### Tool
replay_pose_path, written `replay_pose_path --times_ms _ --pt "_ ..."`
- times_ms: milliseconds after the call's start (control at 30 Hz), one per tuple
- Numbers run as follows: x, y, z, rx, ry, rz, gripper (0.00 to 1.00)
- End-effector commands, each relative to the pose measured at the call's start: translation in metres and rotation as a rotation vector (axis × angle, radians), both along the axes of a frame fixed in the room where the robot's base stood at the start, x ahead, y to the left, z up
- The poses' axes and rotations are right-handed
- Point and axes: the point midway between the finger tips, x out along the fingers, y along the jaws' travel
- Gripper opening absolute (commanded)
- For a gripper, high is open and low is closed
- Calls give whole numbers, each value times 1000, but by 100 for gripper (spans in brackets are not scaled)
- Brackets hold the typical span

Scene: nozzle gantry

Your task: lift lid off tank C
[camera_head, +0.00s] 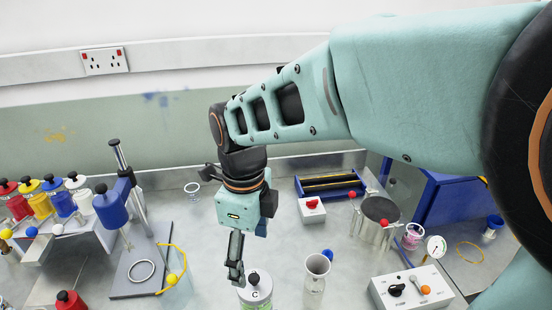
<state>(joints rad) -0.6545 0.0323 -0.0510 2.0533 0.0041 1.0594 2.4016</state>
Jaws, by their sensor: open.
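Tank C (259,300) stands at the bottom centre of the head view, a cylinder with a green band and a "C" label, cut off by the lower frame edge. Its lid (262,283) is on top, with a dark round knob (254,278) at its centre. My gripper (236,277) points down, its fingers just left of the knob and near the lid's left side. The fingers overlap in this view, and I cannot tell whether they touch the lid. No object shows between them.
A control box (411,287) is at lower right. A stand with a blue cylinder (110,208) and several coloured-lid jars are left. Bench between stand and tank is mostly clear.

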Motion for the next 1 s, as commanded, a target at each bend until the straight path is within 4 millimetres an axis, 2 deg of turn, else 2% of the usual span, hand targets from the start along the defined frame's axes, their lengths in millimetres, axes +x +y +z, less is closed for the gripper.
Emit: replay_pose_path --times_ms 33,300,633,1000 --pt "0 0 -10 -1 0 0 79" --pt "1 0 -44 0 -2 2 79" --pt "3 -1 -58 0 -3 0 79" --pt "8 0 -100 0 -3 2 79"
